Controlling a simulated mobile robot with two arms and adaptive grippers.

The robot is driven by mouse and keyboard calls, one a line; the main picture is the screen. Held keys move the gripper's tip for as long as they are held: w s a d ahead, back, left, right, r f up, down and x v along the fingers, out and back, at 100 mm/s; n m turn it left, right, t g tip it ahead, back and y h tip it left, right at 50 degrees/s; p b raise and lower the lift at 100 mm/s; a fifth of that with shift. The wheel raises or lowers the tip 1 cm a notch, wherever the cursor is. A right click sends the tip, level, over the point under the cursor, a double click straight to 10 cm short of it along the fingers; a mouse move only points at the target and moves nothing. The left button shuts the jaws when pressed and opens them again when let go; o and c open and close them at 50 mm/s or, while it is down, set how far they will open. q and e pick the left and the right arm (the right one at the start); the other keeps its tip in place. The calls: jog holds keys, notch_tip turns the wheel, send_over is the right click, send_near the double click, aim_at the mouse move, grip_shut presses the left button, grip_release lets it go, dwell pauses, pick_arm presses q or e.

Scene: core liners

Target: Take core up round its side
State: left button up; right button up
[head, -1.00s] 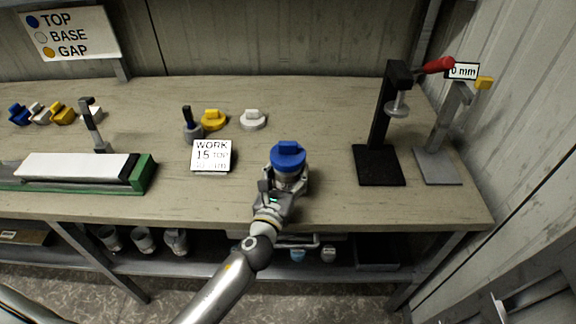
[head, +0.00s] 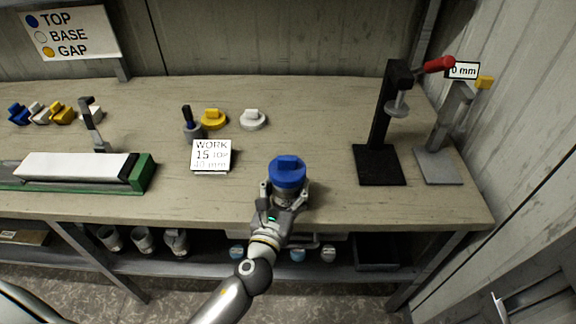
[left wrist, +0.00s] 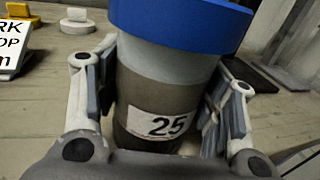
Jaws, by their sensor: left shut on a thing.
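The core (left wrist: 165,90) is an upright grey cylinder with a blue cap and a white "25" label. In the head view its blue cap (head: 287,171) shows above my left gripper, near the front edge of the bench. My left gripper (head: 285,195) is shut round the core's side. In the left wrist view its fingers (left wrist: 160,112) stand on both sides of the core, below the cap. The core's bottom is hidden, so I cannot tell whether it touches the bench. My right gripper is not in view.
A "WORK 15" card (head: 211,156), a yellow cap (head: 214,119) and a white cap (head: 253,120) lie behind to the left. A black press (head: 380,165) and a grey stand (head: 438,167) are at right. A green-ended tray (head: 143,172) is at left.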

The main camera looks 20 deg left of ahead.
aim_at(288, 198)
pick_arm(q)
jog(key=shift+s+d+b, duration=0.1)
jog(key=shift+s+d, duration=0.1)
jog(key=shift+s, duration=0.5)
jog(key=shift+s+d+b, duration=0.15)
jog(key=shift+s+d, duration=0.1)
jog(key=shift+s, duration=0.5)
jog(key=shift+s+d+b, duration=0.1)
jog(key=shift+s+d, duration=0.1)
jog(key=shift+s, duration=0.5)
jog(key=shift+s+d+r+b, duration=0.1)
jog(key=shift+s+d+b, duration=0.15)
jog(key=shift+s, duration=0.7)
jog(key=shift+s+d+b, duration=0.2)
jog(key=shift+s+d, duration=0.05)
jog(key=shift+s, duration=0.65)
jog(key=shift+r, duration=0.1)
jog(key=shift+r+p, duration=2.45)
jog(key=shift+p, duration=0.2)
jog(key=shift+r, duration=0.1)
